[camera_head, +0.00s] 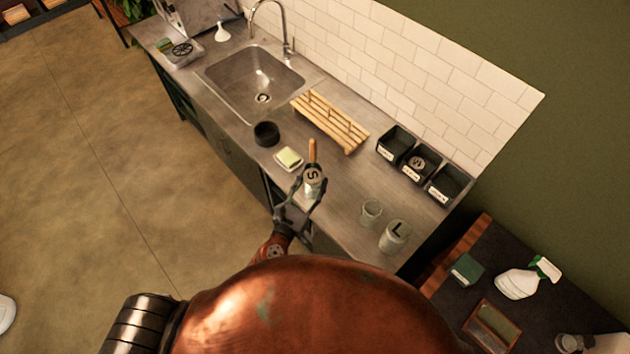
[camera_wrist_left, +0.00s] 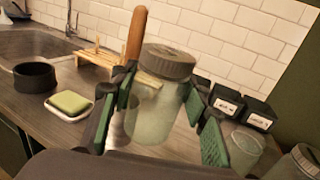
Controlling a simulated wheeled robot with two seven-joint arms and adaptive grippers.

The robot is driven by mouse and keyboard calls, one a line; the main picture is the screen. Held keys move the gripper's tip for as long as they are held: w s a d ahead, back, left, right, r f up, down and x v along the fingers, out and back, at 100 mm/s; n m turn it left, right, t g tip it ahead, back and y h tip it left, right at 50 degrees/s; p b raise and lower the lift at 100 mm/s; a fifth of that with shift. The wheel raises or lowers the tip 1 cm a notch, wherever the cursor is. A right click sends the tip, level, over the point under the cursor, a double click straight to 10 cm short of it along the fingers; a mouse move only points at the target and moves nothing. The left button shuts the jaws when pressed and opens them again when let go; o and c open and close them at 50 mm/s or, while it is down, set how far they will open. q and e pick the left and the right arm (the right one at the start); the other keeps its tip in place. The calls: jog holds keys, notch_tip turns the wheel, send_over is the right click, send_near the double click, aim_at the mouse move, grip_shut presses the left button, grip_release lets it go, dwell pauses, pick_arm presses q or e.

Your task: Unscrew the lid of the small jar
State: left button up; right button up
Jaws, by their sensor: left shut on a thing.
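The small jar (camera_head: 312,187) is pale, with a grey lid (camera_head: 313,174) marked S on top. In the left wrist view the jar (camera_wrist_left: 155,118) has frosted glass sides, and its ridged lid (camera_wrist_left: 167,62) sits on its mouth. My left gripper (camera_head: 313,180) is shut on the jar, with its green-padded fingers on opposite sides of the glass, below the lid. The jar looks upright at the counter's front edge; I cannot tell whether it touches the counter. My right gripper is not in view.
A wooden handle (camera_head: 312,150) stands close behind the jar. A sponge on a dish (camera_head: 289,158), a black bowl (camera_head: 266,133) and a wooden rack (camera_head: 330,122) lie farther left. A glass (camera_head: 371,212) and a larger jar marked L (camera_head: 394,238) stand right, before black bins (camera_head: 449,184).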

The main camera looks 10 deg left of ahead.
pick_arm(q)
jog(key=o, duration=0.7)
grip_shut()
jog(key=s+a+f+n+y+b, duration=0.2)
jog(key=s+a+f+y+b, duration=0.2)
jog(key=s+a+b, duration=0.5)
notch_tip(320, 180, down, 3)
jog(key=b, duration=0.4)
jog(key=shift+a+r+n+t+b, duration=0.15)
jog(key=shift+a+n+t+b, duration=0.15)
jog(key=shift+n, duration=0.1)
